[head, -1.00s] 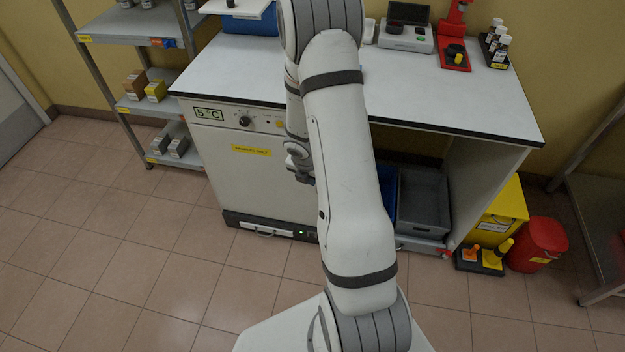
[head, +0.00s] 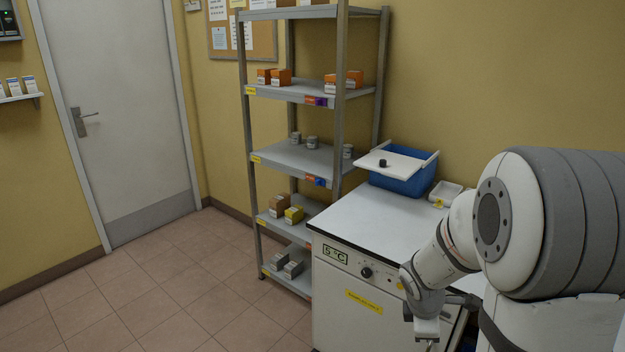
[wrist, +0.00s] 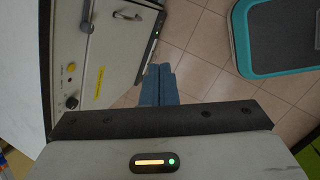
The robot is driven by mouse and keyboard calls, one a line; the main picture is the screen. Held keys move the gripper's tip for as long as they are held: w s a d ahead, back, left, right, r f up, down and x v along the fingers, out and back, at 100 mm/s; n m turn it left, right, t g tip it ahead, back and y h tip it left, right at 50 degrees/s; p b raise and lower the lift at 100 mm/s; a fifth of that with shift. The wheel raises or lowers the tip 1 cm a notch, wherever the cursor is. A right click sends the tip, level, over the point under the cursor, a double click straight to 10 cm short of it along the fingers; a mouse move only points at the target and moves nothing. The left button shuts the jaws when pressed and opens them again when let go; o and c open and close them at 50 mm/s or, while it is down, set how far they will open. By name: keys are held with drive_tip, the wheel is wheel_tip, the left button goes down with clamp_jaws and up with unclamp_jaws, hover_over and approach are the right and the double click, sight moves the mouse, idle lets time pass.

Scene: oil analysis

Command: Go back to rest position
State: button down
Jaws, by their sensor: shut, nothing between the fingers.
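My arm fills the right side of the head view, bent down in front of the white cabinet (head: 345,310). My gripper (head: 430,345) hangs at the lower edge of the head view, its fingers mostly cut off. In the wrist view my gripper (wrist: 160,72) shows two blue-grey fingers pressed together with nothing between them. They point over the tiled floor beside the white cabinet front (wrist: 95,65), apart from it.
A blue bin (head: 405,183) with a white lid and a white tray (head: 445,192) stand on the worktop (head: 370,215). A grey shelf rack (head: 300,155) holds small boxes. A door (head: 120,110) is at the left, with clear floor (head: 160,310) before it.

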drive_tip(key=s+a+r+m+y, duration=0.3)
drive_tip(key=s+a+r+m, duration=0.7)
drive_tip(key=s+r+m, duration=0.3)
drive_tip(key=s+m, duration=0.2)
drive_tip(key=shift+s+a+r+t, duration=0.15)
drive_tip(key=shift+s+r+t, duration=0.15)
drive_tip(key=shift+r, duration=0.05)
drive_tip(key=c, duration=2.2)
unclamp_jaws()
